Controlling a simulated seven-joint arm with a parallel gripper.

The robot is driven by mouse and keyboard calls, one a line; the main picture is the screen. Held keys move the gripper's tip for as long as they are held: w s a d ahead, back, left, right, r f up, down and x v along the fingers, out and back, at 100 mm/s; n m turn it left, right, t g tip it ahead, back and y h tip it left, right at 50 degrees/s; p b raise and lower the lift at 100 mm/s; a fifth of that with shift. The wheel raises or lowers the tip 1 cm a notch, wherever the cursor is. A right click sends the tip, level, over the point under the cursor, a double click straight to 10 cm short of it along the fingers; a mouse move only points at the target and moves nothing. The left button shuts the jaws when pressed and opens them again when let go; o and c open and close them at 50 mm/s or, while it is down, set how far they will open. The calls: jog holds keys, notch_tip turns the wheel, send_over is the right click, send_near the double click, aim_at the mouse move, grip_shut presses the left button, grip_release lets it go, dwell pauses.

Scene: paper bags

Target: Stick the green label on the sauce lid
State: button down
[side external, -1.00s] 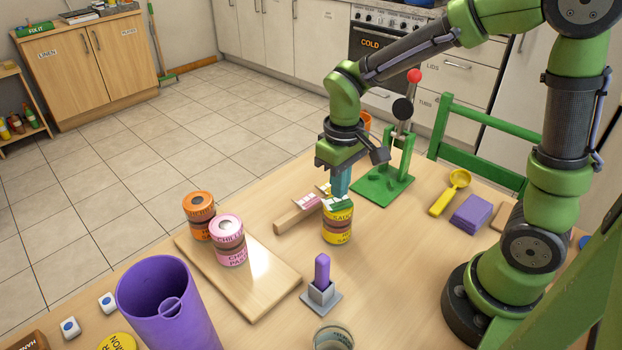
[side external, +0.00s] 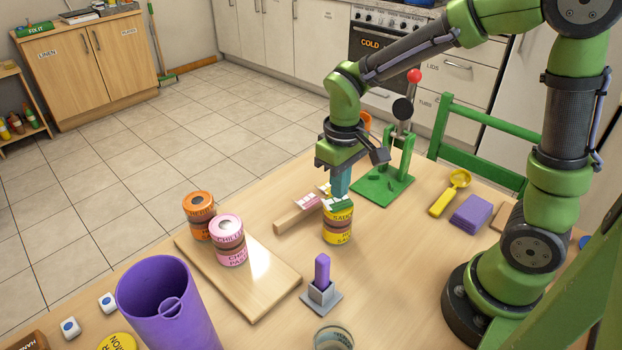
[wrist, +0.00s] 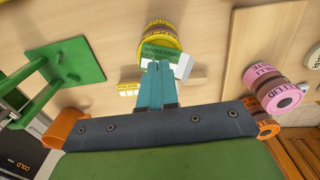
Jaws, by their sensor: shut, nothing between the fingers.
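The sauce jar (side external: 338,226), with yellow bands reading "SAUCE", stands upright on the table; it also shows in the wrist view (wrist: 160,30). The green label (side external: 344,206), with a white part beside it, lies across the top of the jar's lid. In the wrist view the label (wrist: 155,52) sits right at the fingertips and partly hides the lid. My gripper (side external: 340,197) points down over the lid with its teal fingers shut and nothing held. Its tips look to be touching or just above the label; I cannot tell which.
A wooden paddle (side external: 290,218) with pink and white pieces lies left of the jar. A board (side external: 262,290) holds pink and orange jars. A green press (side external: 385,185) stands behind to the right. A purple stamp (side external: 322,272) and a purple cup (side external: 165,300) stand in front.

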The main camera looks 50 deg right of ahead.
aim_at(340, 203)
jog(key=shift+f, duration=0.85)
dwell(0.3)
jog(key=shift+r, duration=3.55)
jog(key=shift+f, duration=0.1)
jog(key=shift+s+a+f+m, duration=0.1)
jog(key=shift+s+f+m, duration=0.05)
jog(key=shift+s+m, duration=0.15)
jog(key=s+d+r+m+t+y, duration=0.1)
jog(key=s+r+m+t+y, duration=0.1)
jog(key=s+r+t, duration=0.5)
jog(key=shift+s+d+r+m, duration=0.15)
jog(key=shift+s+r+m, duration=0.05)
jog(key=shift+s+m, duration=0.55)
